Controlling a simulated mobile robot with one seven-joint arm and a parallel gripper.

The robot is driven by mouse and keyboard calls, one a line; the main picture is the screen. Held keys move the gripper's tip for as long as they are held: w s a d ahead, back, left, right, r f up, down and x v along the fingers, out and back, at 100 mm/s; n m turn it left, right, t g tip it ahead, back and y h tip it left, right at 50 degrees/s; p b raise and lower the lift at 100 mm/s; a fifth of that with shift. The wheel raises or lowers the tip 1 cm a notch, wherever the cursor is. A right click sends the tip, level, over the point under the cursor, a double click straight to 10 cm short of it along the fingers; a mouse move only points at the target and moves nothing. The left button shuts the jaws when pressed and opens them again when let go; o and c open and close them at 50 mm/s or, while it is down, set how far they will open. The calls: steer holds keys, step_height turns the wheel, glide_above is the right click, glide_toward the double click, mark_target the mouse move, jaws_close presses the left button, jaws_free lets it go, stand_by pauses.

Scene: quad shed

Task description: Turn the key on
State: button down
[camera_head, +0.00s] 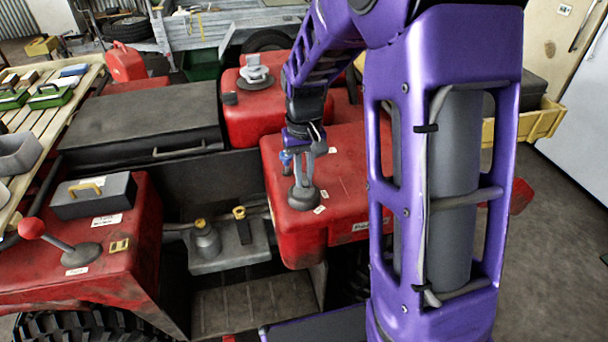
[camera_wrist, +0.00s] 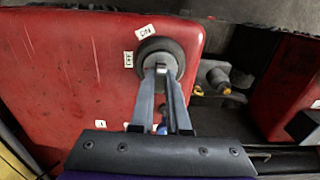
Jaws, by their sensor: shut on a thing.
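The key switch is a round dark grey disc (camera_head: 304,198) on top of the red body panel (camera_head: 342,240). It also shows in the wrist view, with a dark rim (camera_wrist: 176,45). My gripper (camera_head: 302,178) reaches down onto it from above. In the wrist view, the two fingers (camera_wrist: 161,72) converge at the middle of the switch and are shut on the small key there. The fingertips hide most of the key, so its angle is hard to tell. Two small white labels (camera_wrist: 145,31) sit beside the switch; their lettering is too small to read surely.
A grey box with a yellow handle (camera_head: 92,195) and a red-knobbed lever (camera_head: 60,242) stand on the left red fender. A black seat (camera_head: 140,125) lies behind. Yellow-capped fittings (camera_head: 205,238) sit in the recess left of the switch. Concrete floor is clear at right.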

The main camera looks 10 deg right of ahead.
stand_by(0.3)
steer(key=m, duration=0.4)
steer(key=shift+m+p, duration=0.35)
steer(key=shift+m, duration=0.05)
steer(key=m, duration=0.2)
steer(key=shift+r+m+p, duration=0.1)
steer(key=shift+m+p, duration=0.2)
steer(key=shift+p, duration=0.1)
steer(key=shift+m, duration=1.1)
steer(key=m+p, duration=0.1)
steer(key=m, duration=0.1)
steer(key=shift+m+p, duration=0.3)
steer(key=shift+p, duration=0.1)
steer(key=shift+m+p, duration=0.3)
steer(key=shift+m, duration=0.8)
